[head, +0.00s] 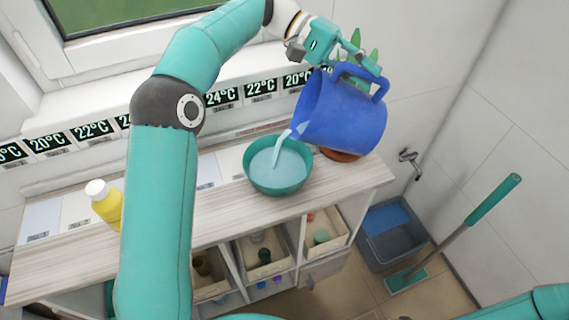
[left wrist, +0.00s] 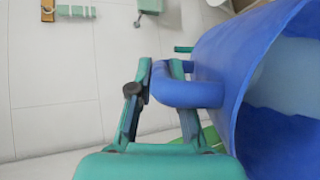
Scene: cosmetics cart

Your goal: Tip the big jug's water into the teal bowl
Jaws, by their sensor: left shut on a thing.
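A big blue jug (head: 345,118) is tilted to the left in the head view, above and right of the teal bowl (head: 283,185). Pale blue water (head: 283,148) streams from its lip into the bowl, which holds light blue water and stands upright on the wooden counter. My left gripper (head: 362,62) is shut on the jug's handle at the upper right. The left wrist view shows the fingers (left wrist: 160,85) around the blue handle (left wrist: 188,88) and the jug's open mouth with pale water inside. My right gripper is not in view.
A yellow bottle with a white cap (head: 105,203) stands on the counter (head: 215,225) at the left. A green plant in a brown pot (head: 341,156) is behind the jug. A grey-blue tub (head: 390,235) and a teal-headed mop (head: 470,225) are at the right on the floor.

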